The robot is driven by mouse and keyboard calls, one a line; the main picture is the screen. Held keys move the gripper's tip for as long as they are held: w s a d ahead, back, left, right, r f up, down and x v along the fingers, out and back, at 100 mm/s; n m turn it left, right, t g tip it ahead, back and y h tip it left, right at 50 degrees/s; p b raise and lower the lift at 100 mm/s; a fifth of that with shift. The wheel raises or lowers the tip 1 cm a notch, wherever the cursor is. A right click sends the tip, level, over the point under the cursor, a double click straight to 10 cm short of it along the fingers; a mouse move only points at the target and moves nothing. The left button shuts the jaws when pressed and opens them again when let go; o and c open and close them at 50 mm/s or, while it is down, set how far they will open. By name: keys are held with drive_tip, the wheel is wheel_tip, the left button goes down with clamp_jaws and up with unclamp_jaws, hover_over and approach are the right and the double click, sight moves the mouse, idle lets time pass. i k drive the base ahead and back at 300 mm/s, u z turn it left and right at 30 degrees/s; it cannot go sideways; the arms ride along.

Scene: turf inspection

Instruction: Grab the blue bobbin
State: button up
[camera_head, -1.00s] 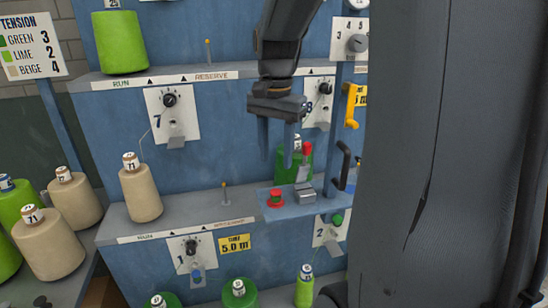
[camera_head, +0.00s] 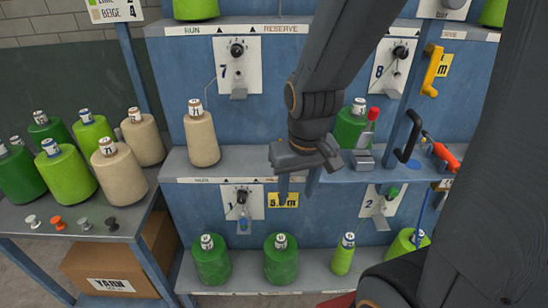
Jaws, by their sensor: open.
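A small blue piece (camera_head: 243,222), which may be the blue bobbin, sits below the knob on the panel marked 1 (camera_head: 241,202). It is too small to tell its exact shape or how it is held. My gripper (camera_head: 298,186) points down in front of the blue machine, to the right of and above that piece, and apart from it. Its fingers are spread with nothing seen between them.
Small spool-like pieces, including an orange one (camera_head: 57,223), lie on the left table (camera_head: 60,240) by several yarn cones. A beige cone (camera_head: 201,138) stands on the middle shelf. Green cones (camera_head: 281,260) stand on the low shelf. A black handle (camera_head: 408,137) juts out at right.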

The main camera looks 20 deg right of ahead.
sight(242, 221)
drive_tip(key=k, duration=1.25)
drive_tip(key=u, duration=0.7)
drive_tip(key=i, duration=0.8)
drive_tip(key=z, duration=0.1)
